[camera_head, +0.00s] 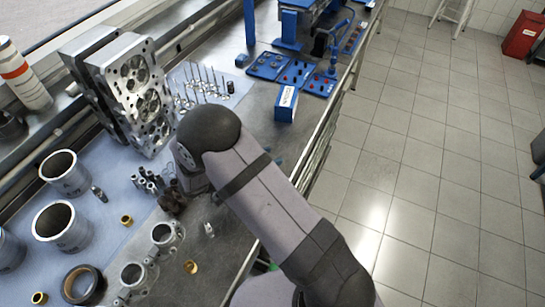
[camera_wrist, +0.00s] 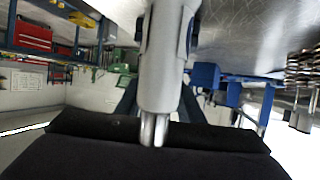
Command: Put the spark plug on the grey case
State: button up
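In the head view my arm reaches over the bench, and its rounded dark joint hides the gripper. In the wrist view a dark body fills the bottom edge, with two short bright metal tips of my gripper (camera_wrist: 154,130) close together at its middle. A light grey, cylinder-like shape runs up from these tips to the top edge; I cannot tell what it is or whether it is held. A small metallic piece (camera_head: 209,229), possibly the spark plug, stands on the bench right of the pistons. I cannot single out the grey case.
Tall grey cylinder heads (camera_head: 130,90) stand at the back. Several valves (camera_head: 205,85) stand beyond my arm. Cylinder liners (camera_head: 62,226), pistons (camera_head: 165,236) and brass rings (camera_head: 190,267) crowd the near left. A blue box (camera_head: 287,103) stands near the right bench edge.

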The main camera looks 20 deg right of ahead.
jog(key=b+v, duration=0.3)
jog(key=v, duration=0.6)
jog(key=shift+s+a, duration=0.2)
jog(key=shift+a, duration=0.15)
jog(key=shift+r, duration=0.1)
jog(key=w+r+n+t+y, duration=0.2)
jog(key=w+n+t+y, duration=0.5)
jog(key=w, duration=0.5)
jog(key=s+d+f+n+g+y, duration=0.1)
jog(key=s+f+n+g+y, duration=0.1)
jog(key=s, duration=0.5)
jog(key=s+d+f+n+g+y, duration=0.1)
jog(key=s+d+f+n+g, duration=0.1)
jog(key=s+g, duration=0.2)
jog(key=s+d+f+n+g+y, duration=0.2)
jog(key=s+g, duration=0.1)
jog(key=s, duration=0.7)
jog(key=shift+s+d+f+y, duration=0.15)
jog(key=shift+s+f+y, duration=0.15)
jog(key=shift+f, duration=0.05)
jog(key=s+r+g, duration=0.2)
jog(key=s+g, duration=0.1)
jog(key=s, duration=0.4)
jog(key=shift+s+d+n, duration=0.2)
jog(key=shift+s+n, duration=0.1)
jog(key=shift+s, duration=0.1)
